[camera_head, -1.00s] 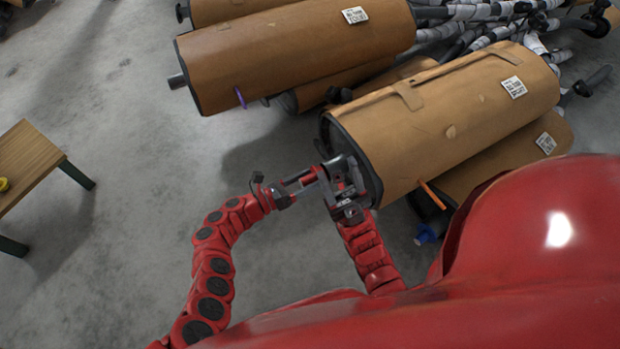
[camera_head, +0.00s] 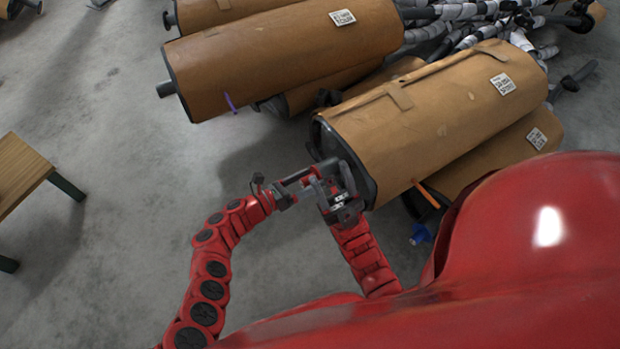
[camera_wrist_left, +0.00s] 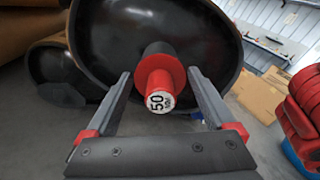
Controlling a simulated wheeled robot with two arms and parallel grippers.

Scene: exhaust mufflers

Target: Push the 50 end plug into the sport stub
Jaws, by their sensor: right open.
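The red end plug marked 50 (camera_wrist_left: 159,95) sits at the mouth of a short dark stub (camera_wrist_left: 155,48) on a muffler's black end face (camera_wrist_left: 215,50). Its red flange appears against the stub; how deep it sits is hidden. In the left wrist view my left gripper (camera_wrist_left: 160,88) is open, one finger on each side of the plug, with gaps showing. In the head view my left gripper (camera_head: 300,184) is at the near end of the front brown muffler (camera_head: 430,120). My right gripper (camera_head: 338,192) is beside it, close to that end face; its jaws are hard to make out.
Another brown muffler (camera_head: 285,60) lies behind, with more stacked around and wrapped pipes (camera_head: 470,20) at the back. An orange rod (camera_head: 427,195) and a blue item (camera_head: 421,234) are right of my right arm. A wooden table (camera_head: 18,172) stands left; the floor between is clear.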

